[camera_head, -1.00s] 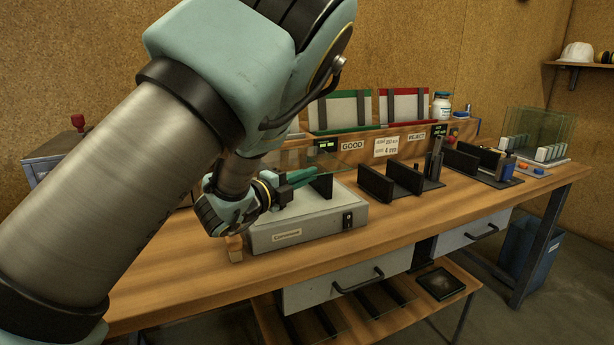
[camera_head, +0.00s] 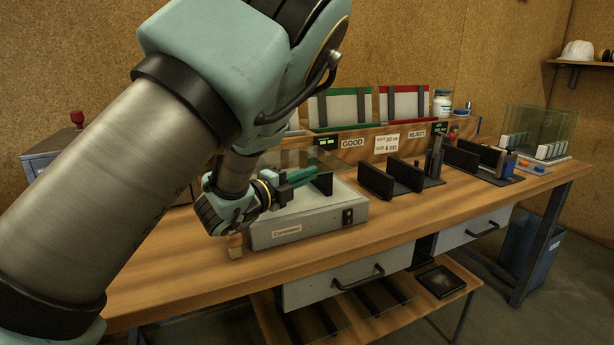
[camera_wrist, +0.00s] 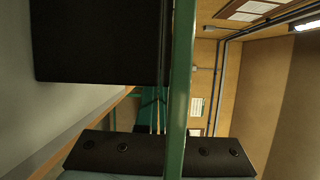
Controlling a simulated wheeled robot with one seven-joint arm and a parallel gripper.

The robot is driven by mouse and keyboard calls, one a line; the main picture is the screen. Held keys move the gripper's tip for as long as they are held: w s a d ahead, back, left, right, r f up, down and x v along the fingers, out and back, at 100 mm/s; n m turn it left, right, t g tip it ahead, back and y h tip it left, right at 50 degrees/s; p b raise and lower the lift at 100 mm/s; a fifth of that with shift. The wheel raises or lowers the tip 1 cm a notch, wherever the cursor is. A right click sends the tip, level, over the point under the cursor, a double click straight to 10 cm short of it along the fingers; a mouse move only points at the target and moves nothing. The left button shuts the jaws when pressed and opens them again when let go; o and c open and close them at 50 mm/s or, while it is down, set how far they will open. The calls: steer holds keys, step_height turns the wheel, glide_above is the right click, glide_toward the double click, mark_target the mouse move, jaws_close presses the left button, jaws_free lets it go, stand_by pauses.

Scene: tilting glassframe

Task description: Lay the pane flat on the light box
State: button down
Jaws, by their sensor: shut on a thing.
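The light box (camera_head: 290,233) is the low grey box with a black switch on its front, at the bench's left part. In the wrist view the pane (camera_wrist: 181,90) shows nearly edge-on as a green strip.
A black upright block (camera_head: 322,184) stands at the light box top, by my fingertips. To the right are a black slotted rack (camera_head: 390,182) and another black fixture (camera_head: 480,163). Green and red framed panels stand behind. The bench front right of the light box is clear.

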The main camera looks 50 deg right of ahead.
steer(key=c, duration=1)
jaws_free()
steer(key=shift+o, duration=0.2)
steer(key=shift+f, duration=0.1)
steer(key=a+b, duration=0.3)
steer(key=a, duration=0.7)
steer(key=shift+a, duration=0.4)
